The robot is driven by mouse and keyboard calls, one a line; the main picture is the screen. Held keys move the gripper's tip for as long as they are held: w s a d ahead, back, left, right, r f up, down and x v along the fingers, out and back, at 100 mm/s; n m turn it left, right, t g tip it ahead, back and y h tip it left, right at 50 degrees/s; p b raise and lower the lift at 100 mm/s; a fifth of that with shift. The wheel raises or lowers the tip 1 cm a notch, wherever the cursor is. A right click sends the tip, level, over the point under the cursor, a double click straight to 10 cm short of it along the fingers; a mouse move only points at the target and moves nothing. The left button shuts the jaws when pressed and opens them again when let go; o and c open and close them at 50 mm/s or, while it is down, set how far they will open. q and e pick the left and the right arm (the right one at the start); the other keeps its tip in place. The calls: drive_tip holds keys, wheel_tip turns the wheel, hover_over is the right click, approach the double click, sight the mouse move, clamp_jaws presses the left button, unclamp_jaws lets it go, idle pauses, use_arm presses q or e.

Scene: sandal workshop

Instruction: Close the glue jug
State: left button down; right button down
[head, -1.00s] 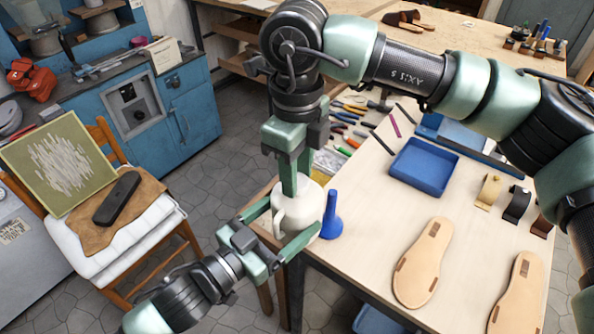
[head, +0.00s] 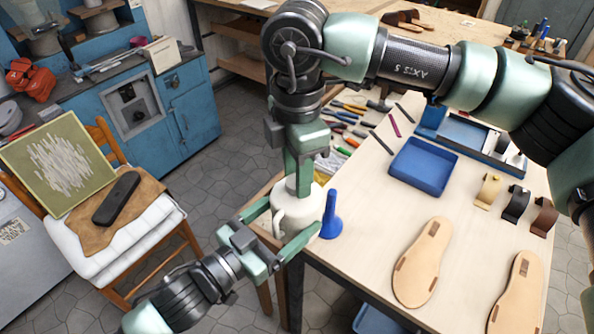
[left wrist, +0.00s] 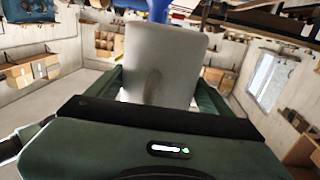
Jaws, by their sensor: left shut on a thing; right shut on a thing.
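The white glue jug (head: 296,222) stands upright at the near left corner of the workbench, its handle toward the left. My left gripper (head: 292,217) is shut around the jug's body, one finger on each side. The jug also fills the middle of the left wrist view (left wrist: 158,65). My right gripper (head: 303,188) points straight down onto the jug's top from above. It is shut on what appears to be the jug's lid, which its fingers mostly hide. I cannot tell whether the lid is fully seated.
A blue funnel-shaped thing (head: 332,217) stands just right of the jug. A blue tray (head: 423,168), sandal soles (head: 422,262), straps (head: 516,204) and several tools (head: 350,122) lie on the workbench. A chair (head: 150,250) stands at the left.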

drive_tip(key=m, duration=0.6)
drive_tip(key=shift+w, duration=0.1)
drive_tip(key=c, duration=1)
unclamp_jaws()
drive_tip(key=shift+o, duration=0.2)
drive_tip(key=shift+r, duration=0.1)
drive_tip(key=shift+r, duration=2.2)
drive_tip(key=shift+c, duration=0.5)
